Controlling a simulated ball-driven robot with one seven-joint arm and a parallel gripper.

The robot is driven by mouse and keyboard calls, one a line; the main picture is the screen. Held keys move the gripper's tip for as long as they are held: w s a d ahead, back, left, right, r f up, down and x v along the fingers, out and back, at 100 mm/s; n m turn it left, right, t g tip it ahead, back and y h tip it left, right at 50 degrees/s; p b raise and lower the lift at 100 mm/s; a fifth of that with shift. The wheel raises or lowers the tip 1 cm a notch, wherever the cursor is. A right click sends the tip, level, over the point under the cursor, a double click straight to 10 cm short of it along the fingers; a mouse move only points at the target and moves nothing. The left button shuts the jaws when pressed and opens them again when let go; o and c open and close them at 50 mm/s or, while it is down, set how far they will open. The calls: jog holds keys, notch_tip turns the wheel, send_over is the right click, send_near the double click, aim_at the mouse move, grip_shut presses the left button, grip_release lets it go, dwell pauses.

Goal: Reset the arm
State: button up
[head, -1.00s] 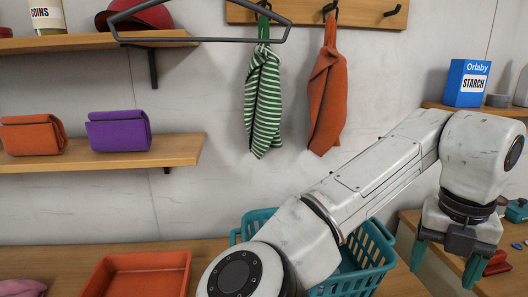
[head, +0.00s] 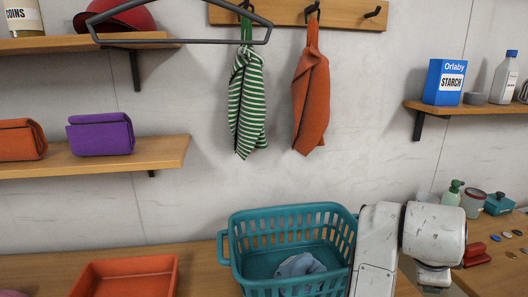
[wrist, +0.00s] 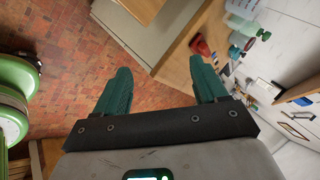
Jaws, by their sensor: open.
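My gripper (wrist: 160,95) is open and empty in the wrist view, its two green fingers spread apart above a red brick floor (wrist: 70,65). In the head view my white arm is folded at the lower right, beside the teal basket, and the fingers are hidden or below the frame there. The teal basket (head: 240,268) stands on the counter with a grey-blue cloth (head: 300,265) inside it.
An orange tray (head: 125,275) lies left of the basket. Right of my arm are a green bottle (head: 452,193), a teal pot (head: 499,204) and red items (head: 475,254). A striped towel (head: 246,105) and an orange towel (head: 311,100) hang from hooks.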

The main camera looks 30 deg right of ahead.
jog(key=s+a+f+n+y, duration=0.15)
jog(key=a+f+n, duration=0.25)
jog(key=f+n, duration=0.5)
jog(key=s+a+f+n+y, duration=0.1)
jog(key=s+a+f+n, duration=0.3)
jog(key=f+n, duration=0.45)
jog(key=s+a+f+n+g+y, duration=0.1)
jog(key=s+a+f+n+y, duration=0.3)
jog(key=s+a+f+n, duration=0.5)
jog(key=a+f+n, duration=0.1)
jog(key=a, duration=0.3)
jog(key=shift+s+f+y, duration=0.25)
jog(key=shift+s+y, duration=0.1)
